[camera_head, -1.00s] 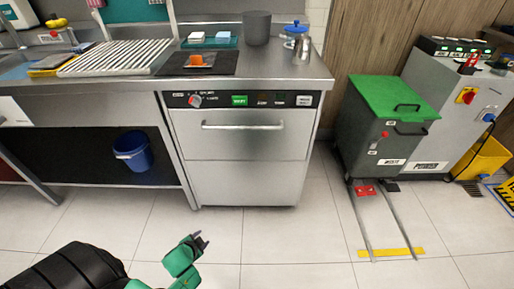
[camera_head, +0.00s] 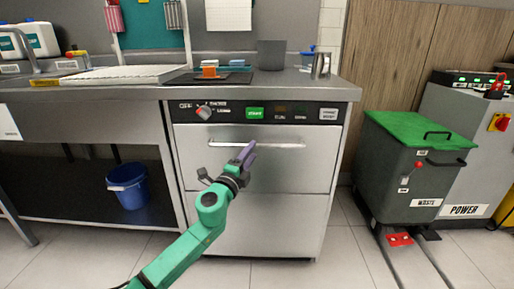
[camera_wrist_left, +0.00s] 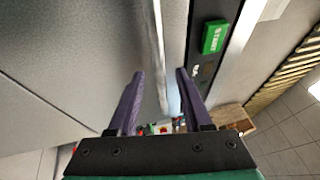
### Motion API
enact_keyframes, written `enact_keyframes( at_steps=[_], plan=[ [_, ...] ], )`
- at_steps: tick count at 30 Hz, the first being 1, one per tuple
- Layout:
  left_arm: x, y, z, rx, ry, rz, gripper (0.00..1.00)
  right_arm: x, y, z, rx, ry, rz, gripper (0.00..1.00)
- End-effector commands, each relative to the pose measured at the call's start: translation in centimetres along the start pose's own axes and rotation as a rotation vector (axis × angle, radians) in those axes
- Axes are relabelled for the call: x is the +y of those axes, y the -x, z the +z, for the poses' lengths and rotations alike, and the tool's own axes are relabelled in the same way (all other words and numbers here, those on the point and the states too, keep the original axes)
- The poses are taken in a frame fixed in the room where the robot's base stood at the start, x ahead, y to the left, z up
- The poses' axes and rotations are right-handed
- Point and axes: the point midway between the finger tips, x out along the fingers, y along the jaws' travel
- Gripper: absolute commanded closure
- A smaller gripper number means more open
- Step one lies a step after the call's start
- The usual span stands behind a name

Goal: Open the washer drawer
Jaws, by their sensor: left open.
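The washer drawer (camera_head: 295,172) is a flat steel front under the control panel, and it sits flush and shut. Its handle (camera_head: 282,145) is a horizontal metal bar. My left gripper (camera_head: 244,150) is open, with purple fingertips at the middle of the handle. In the left wrist view, the handle (camera_wrist_left: 157,40) runs between the two fingers of the left gripper (camera_wrist_left: 158,76), with gaps beside it. I cannot tell how deep the bar sits between them. My right gripper is not in view.
The control panel has a green start button (camera_head: 254,112), also in the left wrist view (camera_wrist_left: 215,36). A blue bucket (camera_head: 128,186) stands under the left counter. A waste bin with a green lid (camera_head: 415,129) stands to the right. The floor before the washer's right side is clear.

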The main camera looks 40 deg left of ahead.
Motion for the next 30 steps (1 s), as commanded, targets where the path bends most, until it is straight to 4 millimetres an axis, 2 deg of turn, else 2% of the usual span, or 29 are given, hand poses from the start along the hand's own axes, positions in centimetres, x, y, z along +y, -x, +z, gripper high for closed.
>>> enact_keyframes(
  at_steps=[3, 6, 16, 20, 30],
  plan=[
    [0.0, -2.5, 0.1, -0.002, 0.0, -0.002, 0.5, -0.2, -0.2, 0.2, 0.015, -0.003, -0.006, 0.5],
    [0.1, -3.7, 0.1, -0.002, 0.0, -0.001, 0.5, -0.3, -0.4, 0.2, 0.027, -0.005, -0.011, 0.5],
    [0.1, -4.3, 0.0, -0.001, 0.001, 0.002, 0.5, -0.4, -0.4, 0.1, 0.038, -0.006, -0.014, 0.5],
    [0.1, -4.3, 0.0, -0.001, 0.001, 0.002, 1.0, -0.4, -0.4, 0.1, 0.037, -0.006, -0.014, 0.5],
    [0.1, -4.3, 0.0, -0.001, 0.002, 0.002, 1.0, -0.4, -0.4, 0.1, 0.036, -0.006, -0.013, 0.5]
  ],
)
